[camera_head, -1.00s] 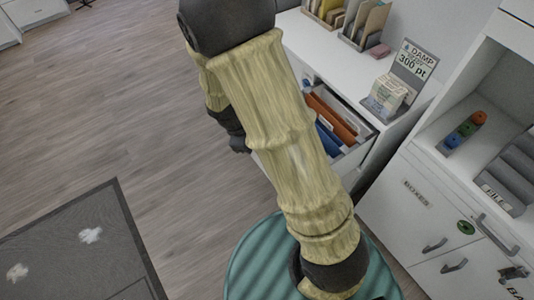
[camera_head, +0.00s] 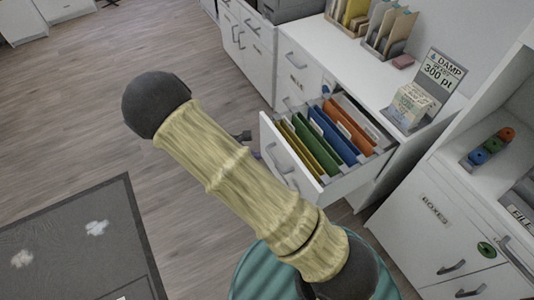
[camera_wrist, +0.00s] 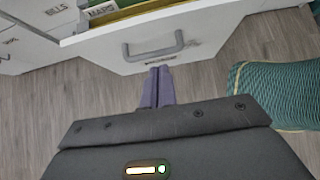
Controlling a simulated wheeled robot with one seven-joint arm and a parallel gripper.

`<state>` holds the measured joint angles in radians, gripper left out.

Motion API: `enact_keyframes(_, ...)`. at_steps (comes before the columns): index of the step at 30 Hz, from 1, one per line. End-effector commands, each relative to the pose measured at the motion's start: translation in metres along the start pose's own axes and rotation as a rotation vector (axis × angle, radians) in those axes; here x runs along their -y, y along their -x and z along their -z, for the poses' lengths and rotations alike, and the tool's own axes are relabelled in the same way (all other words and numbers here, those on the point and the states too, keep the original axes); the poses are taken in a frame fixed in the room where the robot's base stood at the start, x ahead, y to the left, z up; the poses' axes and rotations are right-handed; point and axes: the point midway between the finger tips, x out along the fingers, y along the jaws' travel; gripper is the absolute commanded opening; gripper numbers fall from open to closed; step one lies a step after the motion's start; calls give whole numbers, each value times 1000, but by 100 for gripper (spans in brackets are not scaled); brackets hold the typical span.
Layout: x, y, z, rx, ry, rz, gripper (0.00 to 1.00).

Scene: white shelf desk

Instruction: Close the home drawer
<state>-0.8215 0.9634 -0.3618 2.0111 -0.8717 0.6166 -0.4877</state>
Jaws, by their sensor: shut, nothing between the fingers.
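The white drawer (camera_head: 274,136) stands pulled out of the cabinet, with yellow, green, blue and orange hanging folders inside. In the wrist view, its front panel (camera_wrist: 210,32) fills the upper middle, with a grey bar handle (camera_wrist: 160,50) and a small dark label that I cannot read. My gripper (camera_wrist: 158,70) is shut and empty, its purple-grey fingers pointing at the panel just below the handle. I cannot tell whether the fingertips touch it. In the head view my arm mostly hides the gripper.
Open wooden floor (camera_head: 190,60) lies to the left.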

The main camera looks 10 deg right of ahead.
Motion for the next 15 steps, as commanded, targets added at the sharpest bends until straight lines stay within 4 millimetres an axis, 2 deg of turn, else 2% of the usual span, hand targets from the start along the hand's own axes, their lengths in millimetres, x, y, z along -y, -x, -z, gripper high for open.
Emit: enact_keyframes(15, 1, -86, 0, 3, 1, 4, 0)
